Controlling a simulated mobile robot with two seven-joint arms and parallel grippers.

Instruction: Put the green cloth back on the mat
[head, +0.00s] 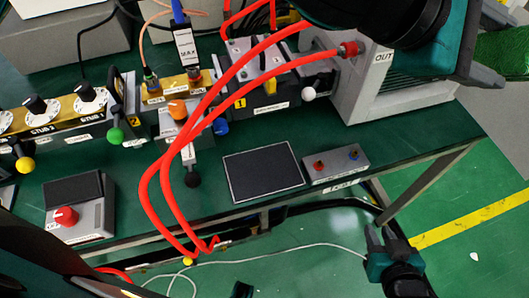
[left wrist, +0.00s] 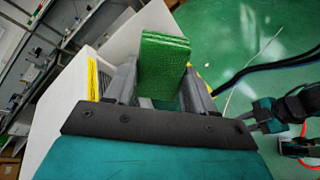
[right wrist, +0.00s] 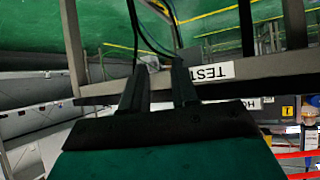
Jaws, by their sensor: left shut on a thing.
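The green cloth (head: 507,52) is at the right edge of the head view, partly cut off, held in the air beyond the bench's right end. In the left wrist view the cloth (left wrist: 163,65) stands as a thick folded block between the fingers. My left gripper (head: 491,45) is shut on it. The black mat (head: 263,172) with a pale border lies bare on the green bench near its front edge. My right gripper (head: 382,236) is low in front of the bench, its fingers apart and empty in the right wrist view (right wrist: 160,82).
The bench (head: 335,135) carries a grey box labelled OUT (head: 375,85) at right, below my left arm. Red hoses (head: 190,130) arch left of the mat. Open floor lies right of the bench.

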